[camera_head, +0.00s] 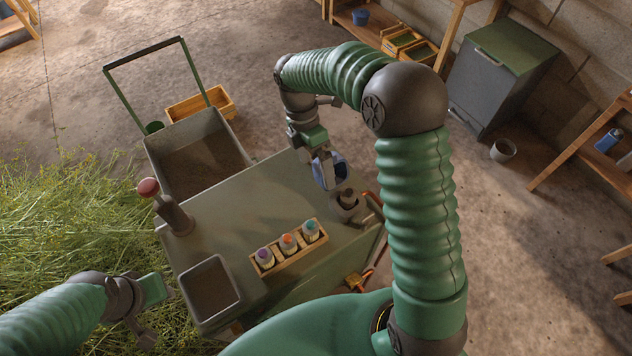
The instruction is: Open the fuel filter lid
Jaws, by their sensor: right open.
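A blue-rimmed round part (338,168), which looks like the fuel filter lid, stands tilted up at the right end of the grey-green machine top (262,205). Just below it is a short dark cylinder (347,199) set in a round grey base; I cannot tell whether the two are joined. My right gripper (321,154) is open and right at the blue part's upper left edge, partly overlapping it; contact is unclear. My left gripper (160,312) is open and empty at the lower left, beside the cut herbs and left of the machine.
A wooden rack (289,249) of small capped bottles and an open grey bin (209,288) sit on the front of the top. A red-knobbed lever (149,187) rises at its left. A deep grey tray (199,154) lies behind. Cut herbs (65,225) fill the left.

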